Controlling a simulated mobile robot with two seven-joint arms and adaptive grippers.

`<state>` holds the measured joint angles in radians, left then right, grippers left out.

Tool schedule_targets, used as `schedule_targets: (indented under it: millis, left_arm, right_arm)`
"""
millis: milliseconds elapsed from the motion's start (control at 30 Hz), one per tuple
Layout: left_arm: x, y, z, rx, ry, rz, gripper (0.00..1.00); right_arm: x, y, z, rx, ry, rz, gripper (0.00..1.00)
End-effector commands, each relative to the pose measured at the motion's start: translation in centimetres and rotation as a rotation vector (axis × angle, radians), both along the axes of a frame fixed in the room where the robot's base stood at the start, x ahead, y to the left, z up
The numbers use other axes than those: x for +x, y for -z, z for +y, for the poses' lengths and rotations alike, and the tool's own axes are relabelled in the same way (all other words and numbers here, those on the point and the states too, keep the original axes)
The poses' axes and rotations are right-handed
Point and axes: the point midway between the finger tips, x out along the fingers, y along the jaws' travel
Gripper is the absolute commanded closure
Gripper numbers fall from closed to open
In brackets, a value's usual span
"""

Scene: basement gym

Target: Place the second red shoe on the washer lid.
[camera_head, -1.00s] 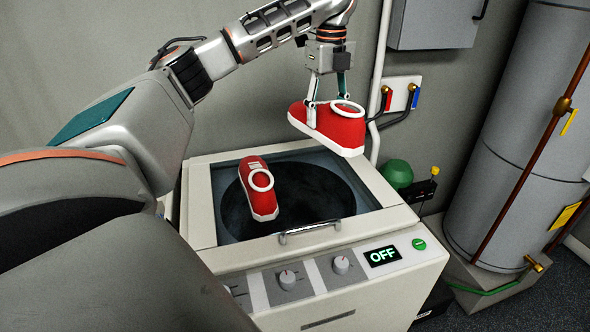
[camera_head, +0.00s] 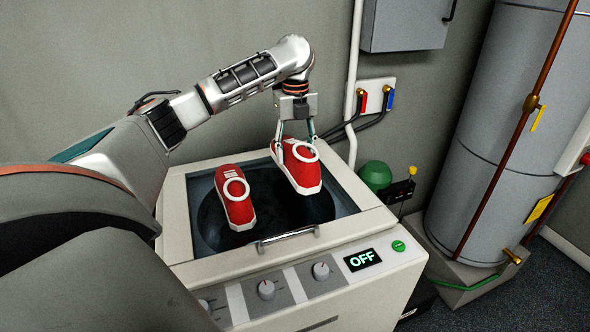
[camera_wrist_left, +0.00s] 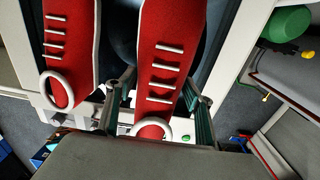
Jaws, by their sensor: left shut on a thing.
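The washer (camera_head: 170,215) has a closed lid with a dark glass window (camera_head: 265,222). One red shoe (camera_head: 236,199) with a white sole and white ring lies on the left part of the lid. The second red shoe (camera_head: 299,168) is at the right part of the lid, roughly parallel to the first. My left gripper (camera_head: 294,142) is shut on this second shoe from above. I cannot tell whether its sole touches the glass. In the left wrist view, the held shoe (camera_wrist_left: 160,70) is between the fingers and the first shoe (camera_wrist_left: 68,50) is beside it. My right gripper is not in view.
A lid handle (camera_head: 287,239) and control panel with knobs and an OFF display (camera_head: 362,260) are at the washer's front. A green round object (camera_head: 375,175) stands at the right. A grey tank (camera_head: 495,130) stands farther right. Wall pipes are behind.

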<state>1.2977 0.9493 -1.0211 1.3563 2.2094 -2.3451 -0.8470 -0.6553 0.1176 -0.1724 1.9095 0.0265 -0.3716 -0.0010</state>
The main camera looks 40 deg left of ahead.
Motion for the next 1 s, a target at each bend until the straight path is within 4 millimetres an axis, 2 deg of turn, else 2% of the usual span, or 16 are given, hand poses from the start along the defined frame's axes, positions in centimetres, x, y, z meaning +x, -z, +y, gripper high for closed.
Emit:
schedule_targets:
  millis: [100,333,567,933,967,1000]
  left_arm:
    - [0.0,1.7,0.0,-0.001,-0.001,0.0,0.76]
    - [0.0,3.1,-0.1,-0.001,0.0,0.0,0.76]
    - [0.0,6.1,-0.1,-0.002,0.001,0.0,0.76]
    - [0.0,6.5,0.0,-0.001,0.0,-0.002,0.76]
    - [0.0,6.6,0.0,0.0,0.0,-0.001,0.45]
    - [0.0,6.6,0.0,0.0,0.0,-0.001,0.35]
  right_arm:
    - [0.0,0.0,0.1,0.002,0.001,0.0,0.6]
    - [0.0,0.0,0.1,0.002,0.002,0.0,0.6]
    - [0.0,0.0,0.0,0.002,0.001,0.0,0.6]
    - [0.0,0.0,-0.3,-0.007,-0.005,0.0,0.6]
    - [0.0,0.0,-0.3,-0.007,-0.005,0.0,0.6]
    - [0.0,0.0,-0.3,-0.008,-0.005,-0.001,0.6]
